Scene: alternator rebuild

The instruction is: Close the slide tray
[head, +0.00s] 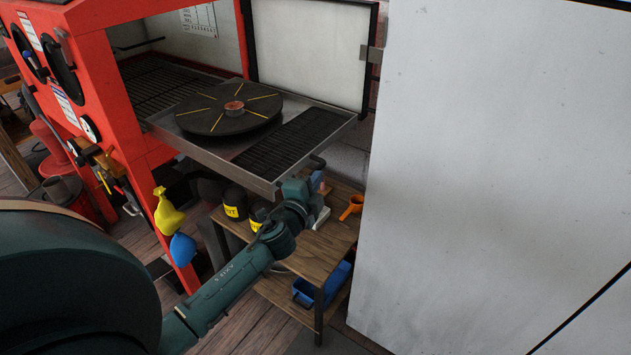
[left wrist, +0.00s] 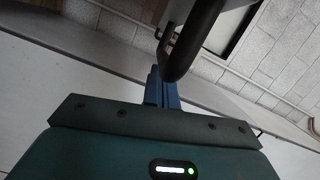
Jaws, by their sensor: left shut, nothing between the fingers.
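The slide tray (head: 222,166) is pulled out of the red cabinet (head: 118,92). It carries a round black turntable (head: 205,112) with yellow lines and a black grate beside it. A dark bar handle (head: 319,162) sits at the tray's front right edge; it also shows large in the left wrist view (left wrist: 192,42). My left gripper (head: 316,181) is just below this handle in the head view. In the left wrist view its blue fingers (left wrist: 160,88) are shut and empty, close to the bar. I cannot tell whether they touch it. My right gripper is not in view.
A wooden shelf stand (head: 322,252) with black canisters (head: 236,203) and a blue bin (head: 325,287) stands below the tray. A large pale panel (head: 490,180) fills the right.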

